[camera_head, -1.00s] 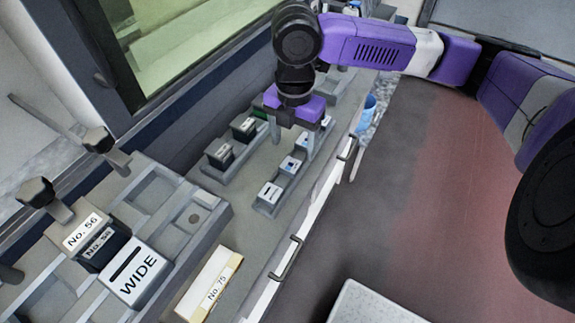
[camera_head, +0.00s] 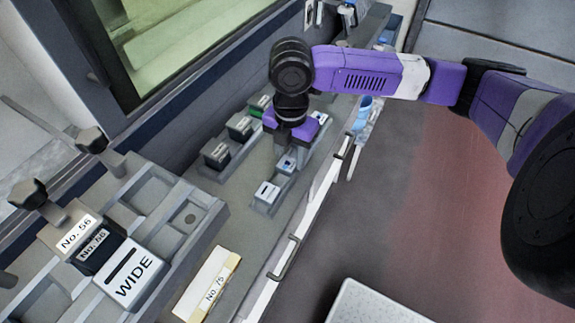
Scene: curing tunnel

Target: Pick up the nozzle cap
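Which piece is the nozzle cap I cannot tell by name. A row of small light-topped pieces stands in a narrow grey rack (camera_head: 262,208) on the bench. The nearest piece (camera_head: 267,192) has a white top with a dark mark. A second labelled piece (camera_head: 286,164) is behind it, right at my gripper. My gripper (camera_head: 292,157) points down over this second piece, its fingers low around or just beside it. Whether they touch or grip it is too small to tell. The purple gripper body hides part of the row behind.
Dark labelled blocks (camera_head: 216,154) stand in a parallel row to the left. A grey tray (camera_head: 205,215) at the left holds a block marked WIDE (camera_head: 131,275). A No. 75 box (camera_head: 208,285) lies in front. A handled rail edges the bench; a blue cup (camera_head: 363,112) is behind.

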